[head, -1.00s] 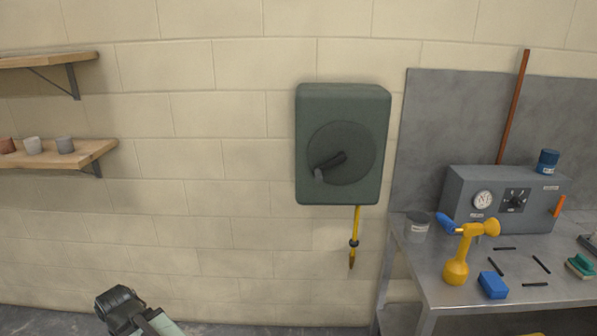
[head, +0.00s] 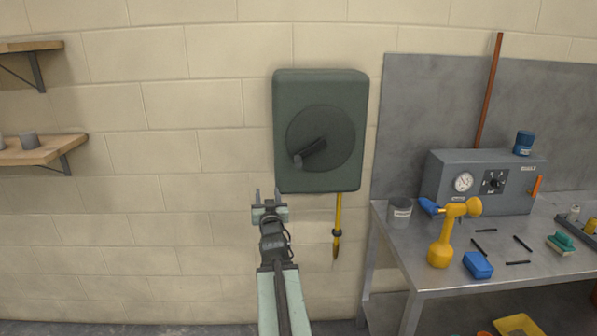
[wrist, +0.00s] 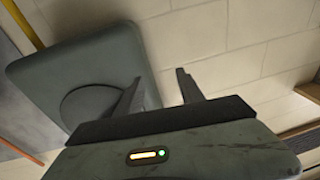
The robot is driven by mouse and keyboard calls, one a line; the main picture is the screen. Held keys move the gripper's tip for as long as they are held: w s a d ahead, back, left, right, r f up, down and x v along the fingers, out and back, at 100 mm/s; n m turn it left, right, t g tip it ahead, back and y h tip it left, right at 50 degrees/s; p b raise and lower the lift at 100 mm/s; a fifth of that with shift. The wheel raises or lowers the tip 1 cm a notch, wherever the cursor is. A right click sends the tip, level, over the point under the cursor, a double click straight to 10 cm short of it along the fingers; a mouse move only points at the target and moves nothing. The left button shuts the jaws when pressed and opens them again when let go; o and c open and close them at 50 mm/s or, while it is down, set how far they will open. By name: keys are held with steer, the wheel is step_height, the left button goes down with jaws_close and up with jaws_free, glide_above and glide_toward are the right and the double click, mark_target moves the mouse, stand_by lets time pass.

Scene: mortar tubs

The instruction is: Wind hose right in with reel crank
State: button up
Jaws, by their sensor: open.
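A dark green hose reel box (head: 349,92) is fixed to the block wall, with a round disc on its front. The black crank (head: 311,151) lies across the disc, its knob at the lower left. A short length of yellow hose (head: 338,211) hangs from the underside of the box, with a dark collar and a brownish tip. My gripper (head: 267,194) is open and empty, below and left of the crank, apart from it. In the wrist view, the reel box (wrist: 135,42) lies beyond my open fingers (wrist: 159,88); a finger covers part of the disc, and the crank is not visible.
A metal workbench (head: 420,285) stands at the right with a gauge box (head: 440,190), a yellow bottle-like tool (head: 441,248), a blue block (head: 478,265) and a grey tub (head: 399,211). Wooden shelves (head: 38,152) are on the left wall. The wall between is clear.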

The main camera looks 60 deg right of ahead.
mark_target(299, 155)
steer(key=s+d+r+m+h, duration=0.1)
steer(key=s+d+r+h, duration=0.4)
steer(key=s, duration=0.5)
steer(key=shift+y, duration=0.5)
steer(key=p+x, duration=0.1)
steer(key=x, duration=0.4)
steer(key=p+x, duration=0.1)
steer(key=x, duration=0.2)
steer(key=shift+w+a+r+p, duration=0.15)
steer(key=shift+w+r+p, duration=0.2)
steer(key=shift+r, duration=0.15)
steer(key=shift+s, duration=0.1)
jaws_close()
steer(key=shift+a+f, duration=0.1)
steer(key=shift+m, duration=0.3)
